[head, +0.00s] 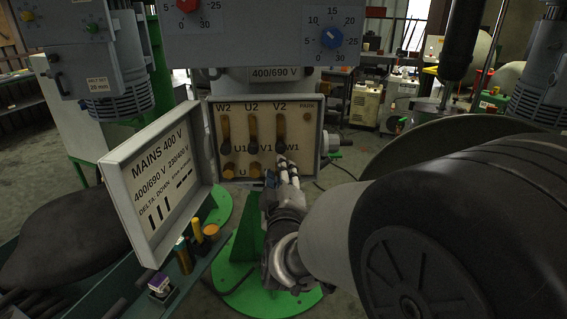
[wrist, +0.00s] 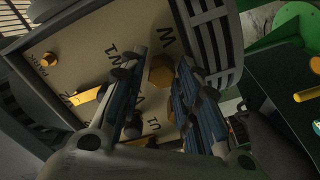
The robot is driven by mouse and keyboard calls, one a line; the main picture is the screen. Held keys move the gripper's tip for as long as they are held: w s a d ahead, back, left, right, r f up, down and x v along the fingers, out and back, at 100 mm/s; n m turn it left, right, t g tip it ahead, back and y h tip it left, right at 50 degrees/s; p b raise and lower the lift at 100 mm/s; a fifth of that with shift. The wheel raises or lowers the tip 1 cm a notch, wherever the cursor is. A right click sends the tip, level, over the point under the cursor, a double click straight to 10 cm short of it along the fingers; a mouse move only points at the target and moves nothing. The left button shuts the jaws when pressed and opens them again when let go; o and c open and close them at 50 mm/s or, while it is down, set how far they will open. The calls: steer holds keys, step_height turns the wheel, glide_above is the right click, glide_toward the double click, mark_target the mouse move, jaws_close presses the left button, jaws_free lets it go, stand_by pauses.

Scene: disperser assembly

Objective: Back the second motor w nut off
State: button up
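The open terminal box (head: 313,140) has brass vertical bars under the marks W2, U2 and V2, with U1, V1 and W1 below. My gripper (head: 286,168) reaches into its lower right part, by the W1 mark, and hides the terminal there. In the wrist view my gripper (wrist: 160,68) has its two fingers apart. A brass hex nut (wrist: 160,75) shows between the fingertips near a W mark; I see a gap on its sides and cannot tell if either finger touches it. Another brass nut (wrist: 47,59) sits near the PARK mark.
The hinged box lid (head: 160,180) stands open at the left, marked MAINS 400 V. Yellow and brass cylinders (head: 197,230) stand on the green bench (head: 205,265) below it. A panel with red and blue dials (head: 331,38) overhangs the box.

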steer(key=s, duration=0.7)
steer(key=shift+s+d, duration=0.25)
steer(key=shift+d, duration=0.1)
